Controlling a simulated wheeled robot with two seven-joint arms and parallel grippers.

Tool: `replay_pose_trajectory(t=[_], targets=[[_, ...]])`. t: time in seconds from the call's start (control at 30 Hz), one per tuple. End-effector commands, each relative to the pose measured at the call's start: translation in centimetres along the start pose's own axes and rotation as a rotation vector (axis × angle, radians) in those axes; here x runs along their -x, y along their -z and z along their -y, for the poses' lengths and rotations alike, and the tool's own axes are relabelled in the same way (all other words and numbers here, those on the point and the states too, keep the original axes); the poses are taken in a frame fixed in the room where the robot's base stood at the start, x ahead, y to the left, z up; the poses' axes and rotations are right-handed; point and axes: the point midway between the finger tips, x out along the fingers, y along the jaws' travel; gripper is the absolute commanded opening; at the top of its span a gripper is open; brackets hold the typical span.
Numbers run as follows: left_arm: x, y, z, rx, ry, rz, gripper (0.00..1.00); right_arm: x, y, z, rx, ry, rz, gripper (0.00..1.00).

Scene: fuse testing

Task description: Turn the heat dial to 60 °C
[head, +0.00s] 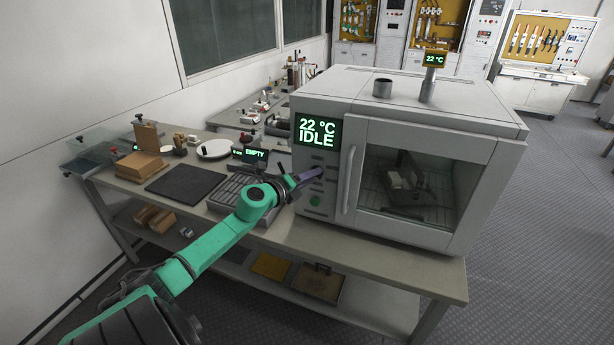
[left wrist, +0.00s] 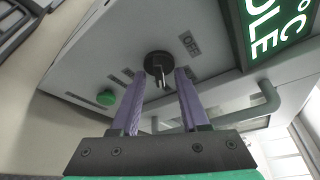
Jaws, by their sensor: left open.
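The heat dial (left wrist: 158,65) is a dark round knob with a pointer bar on the oven's front panel, seen in the left wrist view. My left gripper (left wrist: 160,85) has two purple fingers, open, one on each side of the dial's lower part; I cannot tell if they touch it. In the head view the left gripper (head: 318,172) reaches the panel and hides the dial. The white oven (head: 400,100) has a display (head: 317,132) reading "22 °C IDLE". My right gripper is not in view.
The oven's door handle (head: 348,180) stands out just right of the panel. A green button (left wrist: 106,97) is near the dial.

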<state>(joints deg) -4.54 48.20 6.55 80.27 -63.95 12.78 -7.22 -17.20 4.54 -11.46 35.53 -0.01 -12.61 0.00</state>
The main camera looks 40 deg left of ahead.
Motion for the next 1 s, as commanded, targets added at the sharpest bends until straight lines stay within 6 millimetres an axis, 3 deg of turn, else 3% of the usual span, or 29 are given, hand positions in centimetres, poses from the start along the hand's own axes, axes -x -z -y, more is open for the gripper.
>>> replay_pose_trajectory(t=[0.27, 0.73, 0.83, 1.0], targets=[[2.4, 0.2, -0.3, -0.001, -0.004, -0.004, 0.45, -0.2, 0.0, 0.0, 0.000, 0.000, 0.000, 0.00], [12.8, 0.0, -0.3, 0.004, -0.002, 0.001, 0.45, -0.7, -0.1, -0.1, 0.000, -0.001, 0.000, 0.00], [14.1, -0.1, -0.1, 0.002, 0.000, 0.001, 0.45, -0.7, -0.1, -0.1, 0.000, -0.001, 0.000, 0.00], [14.5, -0.1, 0.0, -0.001, 0.000, 0.001, 0.45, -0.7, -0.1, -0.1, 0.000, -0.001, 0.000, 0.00]])
